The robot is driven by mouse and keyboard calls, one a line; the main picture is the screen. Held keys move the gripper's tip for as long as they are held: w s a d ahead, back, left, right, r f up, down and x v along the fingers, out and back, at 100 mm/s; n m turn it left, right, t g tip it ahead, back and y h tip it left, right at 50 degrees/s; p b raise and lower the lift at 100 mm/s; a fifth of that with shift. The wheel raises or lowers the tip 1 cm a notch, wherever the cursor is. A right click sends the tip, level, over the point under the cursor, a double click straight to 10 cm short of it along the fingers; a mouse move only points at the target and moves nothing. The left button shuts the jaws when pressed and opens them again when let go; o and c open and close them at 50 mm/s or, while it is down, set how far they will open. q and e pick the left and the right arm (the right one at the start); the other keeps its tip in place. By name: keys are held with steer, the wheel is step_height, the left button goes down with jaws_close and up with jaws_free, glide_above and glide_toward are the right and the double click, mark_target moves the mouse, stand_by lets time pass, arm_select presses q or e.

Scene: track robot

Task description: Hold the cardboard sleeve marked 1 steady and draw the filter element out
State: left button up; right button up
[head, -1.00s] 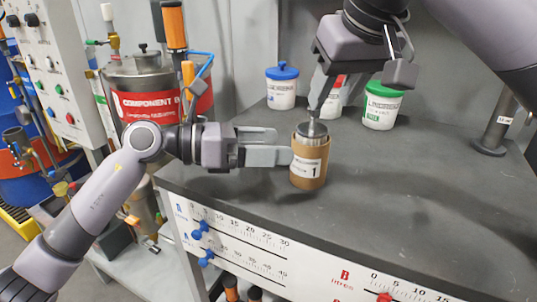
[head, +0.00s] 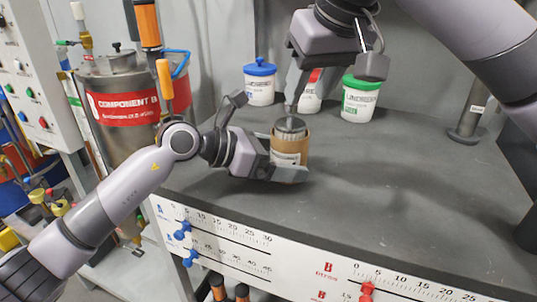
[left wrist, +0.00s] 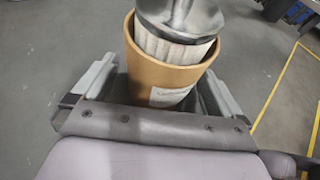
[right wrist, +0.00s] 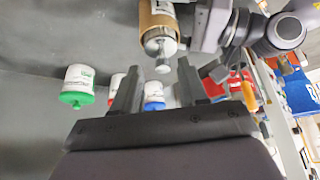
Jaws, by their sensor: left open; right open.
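The cardboard sleeve (head: 291,153) stands upright on the dark bench, its label partly hidden by a left finger. The filter element's metal cap (head: 291,126) with its stem sits at the sleeve's top; white pleats (left wrist: 165,47) show at the sleeve mouth in the left wrist view. My left gripper (head: 281,158) is open, with one finger on each side of the sleeve; whether they touch it I cannot tell. My right gripper (head: 331,88) is open and empty above the cap. In the right wrist view the cap's knob (right wrist: 162,68) shows beyond the right fingers.
A blue-lidded tub (head: 260,85), a red-labelled white tub (head: 310,93) and a green-lidded tub (head: 359,100) stand behind the sleeve. A metal post (head: 469,120) rises at the right. The bench (head: 400,185) is clear right of the sleeve.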

arm_select(q)
steer(key=shift+d, duration=0.1)
steer(key=c, duration=1.1)
steer(key=shift+c, duration=0.2)
